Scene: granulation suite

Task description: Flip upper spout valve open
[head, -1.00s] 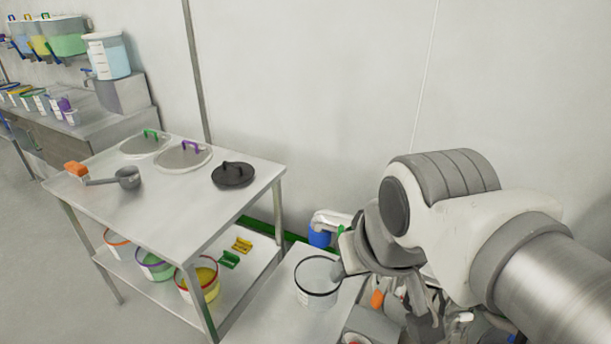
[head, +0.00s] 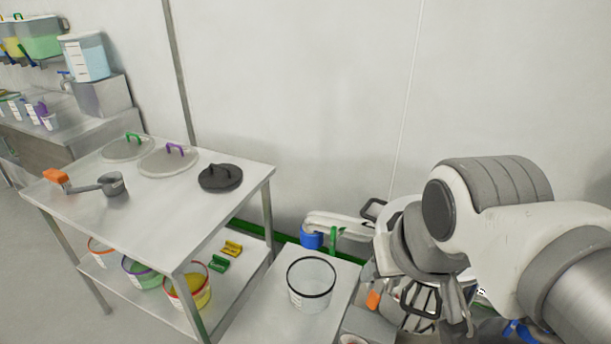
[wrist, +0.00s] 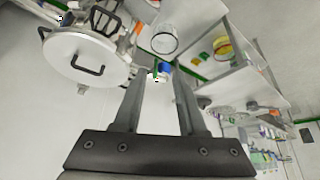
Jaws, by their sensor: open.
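The upper spout (head: 338,222) is a pale pipe reaching left from the vessel, with a blue end (head: 312,240). A green valve lever (head: 334,237) stands out from it. In the wrist view the blue end (wrist: 166,67) and green lever (wrist: 155,72) look small, beyond my fingertips and roughly between them. My gripper (wrist: 160,84) is open and empty, apart from the valve. In the head view my wrist covers part of the vessel, and the fingers are hard to make out. The vessel's round lid (wrist: 86,57) with black handles shows in the wrist view.
A clear black-rimmed bucket (head: 311,284) stands on a low stand below the spout. An orange handle (head: 374,300) is lower on the vessel. A steel table (head: 150,205) with lids and a scoop stands left. The wall is close behind the spout.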

